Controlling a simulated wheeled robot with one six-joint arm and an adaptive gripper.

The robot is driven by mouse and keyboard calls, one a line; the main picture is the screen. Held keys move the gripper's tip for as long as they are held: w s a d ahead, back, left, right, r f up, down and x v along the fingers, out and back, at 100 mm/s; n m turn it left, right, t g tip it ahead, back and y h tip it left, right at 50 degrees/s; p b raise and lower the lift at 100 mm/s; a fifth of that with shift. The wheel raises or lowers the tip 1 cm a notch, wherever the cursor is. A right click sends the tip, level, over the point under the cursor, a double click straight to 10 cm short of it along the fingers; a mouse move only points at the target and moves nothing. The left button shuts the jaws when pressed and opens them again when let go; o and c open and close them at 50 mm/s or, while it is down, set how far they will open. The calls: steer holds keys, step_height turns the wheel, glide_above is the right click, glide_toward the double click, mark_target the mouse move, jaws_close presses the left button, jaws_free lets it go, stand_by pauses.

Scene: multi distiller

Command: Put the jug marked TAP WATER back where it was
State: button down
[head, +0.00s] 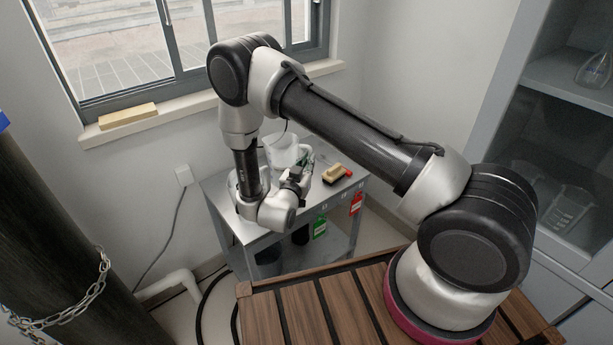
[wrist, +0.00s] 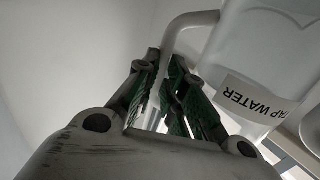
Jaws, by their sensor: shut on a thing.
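The jug marked TAP WATER (wrist: 268,62) is translucent white and fills the right of the wrist view, its label upside down there. My gripper (wrist: 170,95) is shut on the jug's handle (wrist: 183,28), with its green-padded fingers on either side of it. In the head view the whitish jug (head: 284,148) is at the back of the grey metal cart (head: 225,209), with my gripper (head: 303,170) at its right side. I cannot tell whether its base touches the cart top. My arm hides part of the cart.
Another clear vessel (head: 262,178) stands partly behind my arm on the cart's left. A wooden brush (head: 334,174) with a red end lies at the right. Green (head: 320,228) and red (head: 355,203) tags hang at the front edge. A wall and window sill (head: 185,108) are close behind.

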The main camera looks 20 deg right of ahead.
steer(key=shift+f, duration=2.65)
steer(key=c, duration=1.5)
jaws_free()
steer(key=v, duration=1.2)
steer(key=shift+s, duration=0.1)
